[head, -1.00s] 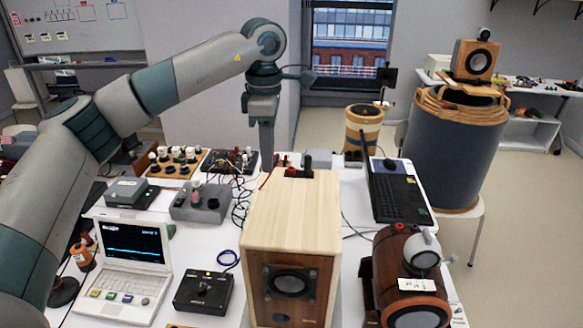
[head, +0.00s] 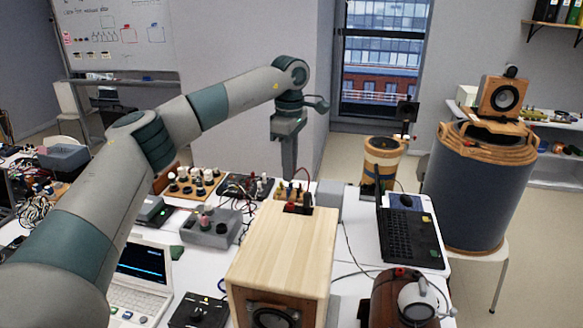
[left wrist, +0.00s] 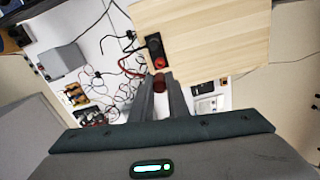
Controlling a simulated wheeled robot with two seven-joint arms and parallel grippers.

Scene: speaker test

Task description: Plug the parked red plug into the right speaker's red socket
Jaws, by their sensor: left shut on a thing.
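A light wooden speaker (head: 283,245) stands on the table with its cone facing me. In the left wrist view its wooden top (left wrist: 215,38) fills the upper right. A black terminal plate (left wrist: 153,44) at its edge carries a red socket (left wrist: 160,62). My left gripper (head: 289,178) points down behind the speaker's back edge. In the left wrist view its fingers (left wrist: 160,88) are shut on a dark red plug (left wrist: 159,83), close below the red socket. A small gap seems to show; depth is hard to judge. My right gripper is not in view.
A black laptop (head: 410,235) and a round brown device (head: 403,300) stand right of the speaker. A grey box (head: 213,228) and a white laptop (head: 143,275) stand left. Loose red and black cables (left wrist: 122,72) lie near the gripper.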

